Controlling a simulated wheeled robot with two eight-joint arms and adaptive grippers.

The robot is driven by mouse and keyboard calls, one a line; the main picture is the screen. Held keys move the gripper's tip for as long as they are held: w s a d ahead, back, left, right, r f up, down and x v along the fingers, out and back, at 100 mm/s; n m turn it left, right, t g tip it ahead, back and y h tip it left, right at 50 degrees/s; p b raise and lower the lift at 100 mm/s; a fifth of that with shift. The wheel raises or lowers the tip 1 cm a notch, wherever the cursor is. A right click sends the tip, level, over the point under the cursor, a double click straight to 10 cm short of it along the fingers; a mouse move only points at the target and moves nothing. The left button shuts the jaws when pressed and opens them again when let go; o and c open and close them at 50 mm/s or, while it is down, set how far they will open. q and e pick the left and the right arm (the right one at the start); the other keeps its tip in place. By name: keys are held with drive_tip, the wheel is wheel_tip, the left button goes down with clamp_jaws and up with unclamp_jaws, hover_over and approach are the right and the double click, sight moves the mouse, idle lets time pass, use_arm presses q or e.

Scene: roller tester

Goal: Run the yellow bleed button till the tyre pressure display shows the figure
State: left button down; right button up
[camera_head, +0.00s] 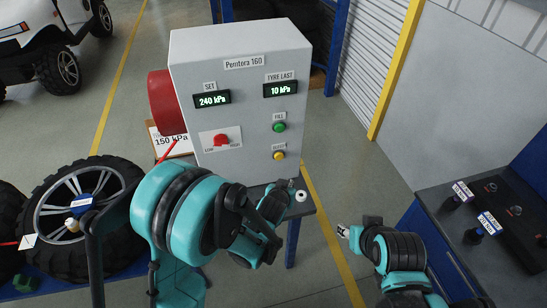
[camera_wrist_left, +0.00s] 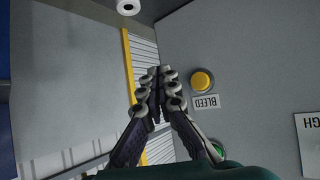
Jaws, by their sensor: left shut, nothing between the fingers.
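The yellow bleed button (camera_head: 279,155) is the lowest button on the front of the grey Pemtora 160 box (camera_head: 240,60). The tyre display (camera_head: 280,89), labelled TYRE LAST, reads 10 kPa. My left gripper (camera_head: 287,187) is below the button. In the left wrist view its fingers (camera_wrist_left: 158,75) are together and empty, with the yellow button (camera_wrist_left: 203,80) and its BLEED label to their right, apart from them. My right gripper (camera_head: 343,230) is at the lower right, away from the box; its finger opening is too small to judge.
The set display (camera_head: 211,99) reads 240 kPa. A green button (camera_head: 279,127) sits above the yellow one, and a red knob (camera_head: 221,140) to the left. A card (camera_head: 172,141) reads 150 kPa. A white roll (camera_head: 301,196) stands near my left gripper. A wheel (camera_head: 85,215) lies at left.

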sight(279, 156)
use_arm(q)
drive_tip(key=shift+w, duration=0.1)
idle(0.3)
drive_tip(key=w+a+p, duration=0.1)
drive_tip(key=w+a, duration=0.1)
drive_tip(key=w, duration=0.6)
drive_tip(key=shift+a, duration=0.3)
drive_tip(key=shift+w, duration=0.1)
drive_tip(key=shift+w, duration=0.1)
idle(1.0)
drive_tip(key=shift+w+a, duration=0.15)
drive_tip(key=shift+w, duration=0.15)
drive_tip(key=shift+w+a, duration=0.15)
drive_tip(key=shift+w, duration=0.3)
idle(0.7)
drive_tip(key=shift+s, duration=0.1)
idle(0.8)
drive_tip(key=shift+s+d+b, duration=0.3)
drive_tip(key=shift+s+b, duration=0.15)
drive_tip(key=shift+s, duration=0.3)
